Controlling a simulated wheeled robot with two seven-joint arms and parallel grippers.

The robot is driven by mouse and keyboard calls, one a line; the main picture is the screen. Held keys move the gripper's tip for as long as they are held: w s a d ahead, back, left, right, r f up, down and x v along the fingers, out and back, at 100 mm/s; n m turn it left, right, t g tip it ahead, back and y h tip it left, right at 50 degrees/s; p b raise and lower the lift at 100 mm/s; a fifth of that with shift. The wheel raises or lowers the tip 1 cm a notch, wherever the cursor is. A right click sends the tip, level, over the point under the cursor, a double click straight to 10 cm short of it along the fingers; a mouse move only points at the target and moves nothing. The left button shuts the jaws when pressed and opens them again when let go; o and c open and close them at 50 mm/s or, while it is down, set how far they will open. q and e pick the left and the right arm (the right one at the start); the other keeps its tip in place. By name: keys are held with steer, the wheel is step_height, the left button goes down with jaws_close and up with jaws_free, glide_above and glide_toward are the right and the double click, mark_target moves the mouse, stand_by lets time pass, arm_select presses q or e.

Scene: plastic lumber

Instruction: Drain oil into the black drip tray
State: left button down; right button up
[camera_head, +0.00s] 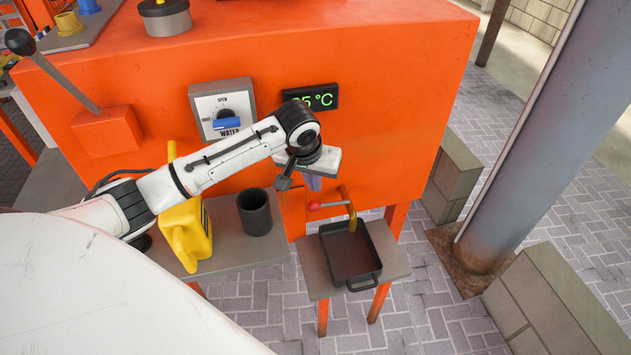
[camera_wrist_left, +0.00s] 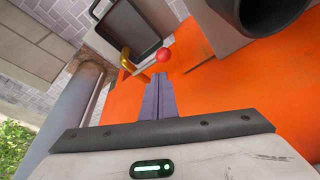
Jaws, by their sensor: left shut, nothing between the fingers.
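The black drip tray (camera_head: 350,252) sits on a small grey stand below a brass spout (camera_head: 350,216) on the orange machine. A red ball knob (camera_head: 313,206) on a lever is just left of the spout. In the left wrist view the red knob (camera_wrist_left: 163,54), the spout (camera_wrist_left: 127,62) and the tray (camera_wrist_left: 128,28) lie past the fingertips. My left gripper (camera_head: 313,184) is shut and empty, above the knob and apart from it; its fingers (camera_wrist_left: 158,82) show closed together in the wrist view. Whether oil lies in the tray is unclear. My right gripper is not in view.
A dark cup (camera_head: 255,212) and a yellow jug (camera_head: 186,236) stand on a grey table left of the tray. A water dial (camera_head: 223,108) and a temperature display (camera_head: 310,98) are on the machine front. A steel column (camera_head: 545,130) and concrete blocks (camera_head: 455,175) stand at right.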

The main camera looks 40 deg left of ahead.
mark_target(330, 203)
arm_select(q)
steer(key=x, duration=0.3)
steer(key=a+x, duration=0.1)
steer(key=x, duration=0.2)
steer(key=b+x, duration=0.1)
steer(key=x, duration=0.2)
steer(key=shift+w+a+r, duration=0.15)
steer(key=shift+w+r, duration=0.05)
steer(key=shift+w, duration=0.05)
